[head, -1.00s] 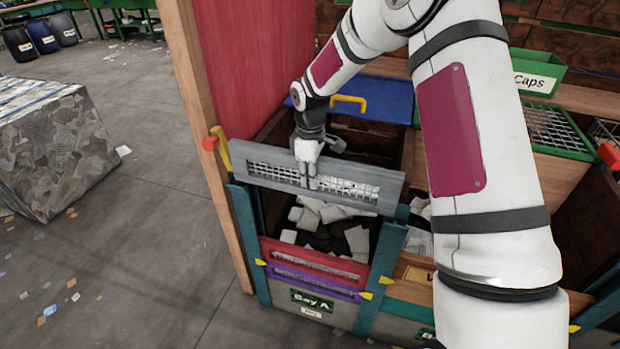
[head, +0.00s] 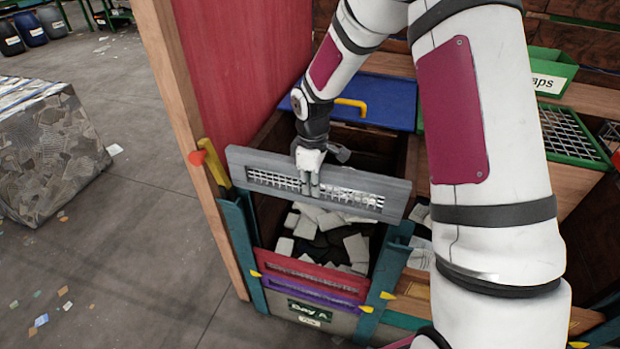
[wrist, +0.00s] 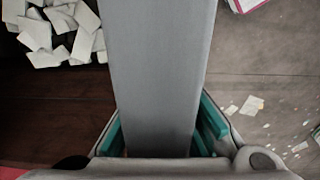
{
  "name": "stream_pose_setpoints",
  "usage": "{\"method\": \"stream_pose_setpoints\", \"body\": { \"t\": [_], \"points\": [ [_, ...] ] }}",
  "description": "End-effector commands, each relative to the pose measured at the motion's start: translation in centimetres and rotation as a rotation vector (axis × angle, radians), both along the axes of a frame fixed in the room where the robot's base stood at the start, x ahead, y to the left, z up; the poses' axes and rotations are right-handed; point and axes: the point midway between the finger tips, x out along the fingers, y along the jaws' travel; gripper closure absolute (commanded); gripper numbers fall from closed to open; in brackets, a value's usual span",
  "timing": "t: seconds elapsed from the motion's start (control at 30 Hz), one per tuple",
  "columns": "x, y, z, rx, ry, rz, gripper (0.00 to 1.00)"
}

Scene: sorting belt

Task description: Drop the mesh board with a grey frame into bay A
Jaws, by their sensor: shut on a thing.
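The board is above the front of bay A (head: 309,310), over the red and purple boards there, and spans about the width between the two teal posts. In the wrist view the board's grey edge (wrist: 158,70) runs between my teal-padded fingers (wrist: 160,135). Whether the board touches the posts is hard to tell.
Teal posts (head: 240,240) stand at both sides of bay A. A red board (head: 312,278) and a purple board (head: 312,292) sit low between them. Pale pieces (head: 330,225) lie inside the bay. A blue lid (head: 385,98) is behind, and a wooden upright (head: 178,120) at left.

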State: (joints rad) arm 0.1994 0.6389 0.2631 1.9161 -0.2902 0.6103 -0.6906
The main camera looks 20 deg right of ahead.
Motion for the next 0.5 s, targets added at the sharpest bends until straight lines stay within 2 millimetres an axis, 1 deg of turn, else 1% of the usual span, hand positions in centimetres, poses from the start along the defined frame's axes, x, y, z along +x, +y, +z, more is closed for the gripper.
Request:
{"method": "stream_pose_setpoints", "body": {
  "t": [0.17,0.5],
  "points": [
    [0.1,0.0,-1.2,0.0,-0.001,0.0,1.0],
    [0.0,0.0,-1.0,0.0,-0.001,0.0,1.0]
  ]
}}
